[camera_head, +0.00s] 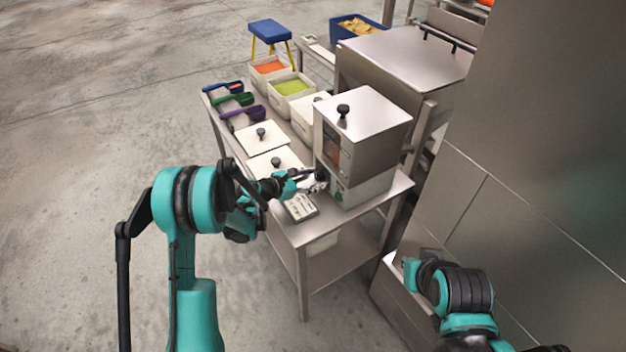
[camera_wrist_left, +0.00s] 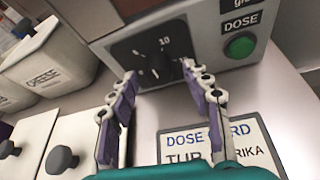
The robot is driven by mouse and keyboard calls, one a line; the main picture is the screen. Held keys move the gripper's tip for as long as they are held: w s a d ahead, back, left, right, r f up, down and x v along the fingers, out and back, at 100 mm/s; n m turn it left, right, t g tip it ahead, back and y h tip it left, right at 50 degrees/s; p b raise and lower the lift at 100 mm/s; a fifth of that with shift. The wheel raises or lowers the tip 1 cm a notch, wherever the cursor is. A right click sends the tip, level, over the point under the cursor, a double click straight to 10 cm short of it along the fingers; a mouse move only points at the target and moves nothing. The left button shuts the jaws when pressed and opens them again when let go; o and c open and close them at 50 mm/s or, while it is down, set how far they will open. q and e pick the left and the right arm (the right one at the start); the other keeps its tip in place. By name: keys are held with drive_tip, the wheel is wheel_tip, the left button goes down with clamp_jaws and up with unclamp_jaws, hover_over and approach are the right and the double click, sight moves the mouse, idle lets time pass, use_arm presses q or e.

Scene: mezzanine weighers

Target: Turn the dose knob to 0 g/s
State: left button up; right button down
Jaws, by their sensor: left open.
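The dose knob (camera_wrist_left: 160,67) is black and sits on a dark dial plate with pale marks and a "10" at the top, on the front of the steel dosing machine (camera_head: 362,143). My left gripper (camera_wrist_left: 158,76) is open, with its fingertips on either side of the lower knob area; I cannot tell whether they touch it. In the head view my left gripper (camera_head: 318,181) is at the machine's lower front and hides part of the dial. The knob's exact setting is hard to read. My right gripper is not in view.
A green DOSE button (camera_wrist_left: 240,46) is right of the dial. A dose card (camera_head: 300,207) lies on the steel table (camera_head: 322,222) below it. Lidded white bins (camera_head: 262,138), coloured scoops (camera_head: 238,101) and open bins (camera_head: 291,84) stand farther back. A steel wall is at right.

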use_arm(q)
clamp_jaws()
drive_tip(key=shift+n, duration=0.3)
drive_tip(key=n+g+h+b, duration=0.1)
drive_tip(key=n+g+b, duration=0.1)
drive_tip(key=n, duration=0.1)
drive_tip(key=shift+w+a, duration=0.15)
drive_tip(key=n+h+b, duration=0.1)
drive_tip(key=n+g, duration=0.1)
drive_tip(key=n, duration=0.1)
drive_tip(key=shift+w+f+g+h+b, duration=0.1)
drive_tip(key=shift+g+h+b, duration=0.2)
drive_tip(key=shift+h+b, duration=0.1)
drive_tip(key=n+g+h+b, duration=0.1)
drive_tip(key=n+h+b, duration=0.1)
drive_tip(key=n, duration=0.2)
drive_tip(key=shift+w+a+f, duration=0.1)
drive_tip(key=shift+n+g+h+b, duration=0.5)
drive_tip(key=shift+n+h, duration=0.4)
drive_tip(key=shift+n, duration=0.7)
